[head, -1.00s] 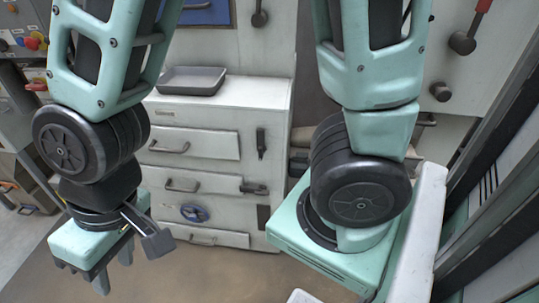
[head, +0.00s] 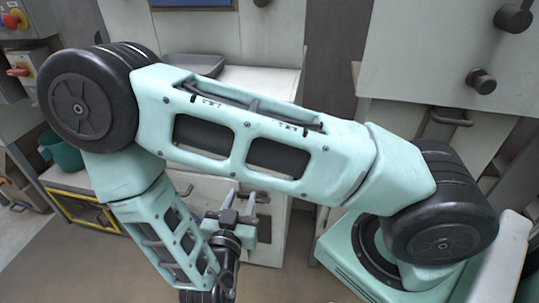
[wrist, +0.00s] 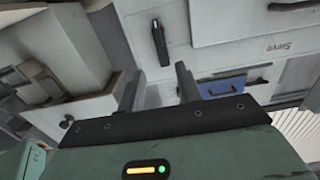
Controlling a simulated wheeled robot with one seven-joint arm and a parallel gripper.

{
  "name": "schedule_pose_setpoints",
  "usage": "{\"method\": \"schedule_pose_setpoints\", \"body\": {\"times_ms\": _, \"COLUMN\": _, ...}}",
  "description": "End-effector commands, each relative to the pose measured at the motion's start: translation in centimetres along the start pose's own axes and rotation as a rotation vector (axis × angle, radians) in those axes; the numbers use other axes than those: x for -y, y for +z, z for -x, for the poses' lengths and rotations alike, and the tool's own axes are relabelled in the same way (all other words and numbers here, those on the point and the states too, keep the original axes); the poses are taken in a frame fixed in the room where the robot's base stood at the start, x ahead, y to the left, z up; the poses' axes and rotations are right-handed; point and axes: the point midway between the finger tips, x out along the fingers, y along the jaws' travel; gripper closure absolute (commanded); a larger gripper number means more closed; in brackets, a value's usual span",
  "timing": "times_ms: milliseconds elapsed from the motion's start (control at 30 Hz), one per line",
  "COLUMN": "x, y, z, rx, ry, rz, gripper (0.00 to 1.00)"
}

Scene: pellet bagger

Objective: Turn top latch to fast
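In the wrist view, a black latch handle (wrist: 160,43) stands upright on a pale cabinet face, beside a drawer front. It looks like the upright top latch of the white cabinet. In the head view my arm hides that spot, and a lower dark latch (head: 256,197) lies level just beneath. My gripper (head: 238,203) is in front of the cabinet, partly covered by my arm. In the wrist view the two fingers of my gripper (wrist: 158,75) are apart with nothing between them. The latch lies ahead of the gap, not between the fingers. Its setting marks are not readable.
A grey tray (head: 195,66) sits on the cabinet top. Drawers with handles lie left of the latches. A yellow-framed crate (head: 85,212) and a green container (head: 62,152) stand at lower left. Dark knobs (head: 481,81) project from the grey housing at right.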

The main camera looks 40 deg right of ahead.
Motion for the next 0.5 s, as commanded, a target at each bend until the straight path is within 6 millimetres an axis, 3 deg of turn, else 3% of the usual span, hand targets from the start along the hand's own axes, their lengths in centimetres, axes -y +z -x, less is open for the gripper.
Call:
{"method": "schedule_pose_setpoints", "body": {"times_ms": 167, "x": -0.2, "y": -0.3, "z": -1.2, "rx": -0.023, "ry": 0.008, "rz": 0.006, "gripper": 0.65}}
{"method": "schedule_pose_setpoints", "body": {"times_ms": 500, "x": -0.3, "y": -0.5, "z": -7.8, "rx": -0.02, "ry": 0.009, "rz": 0.004, "gripper": 0.65}}
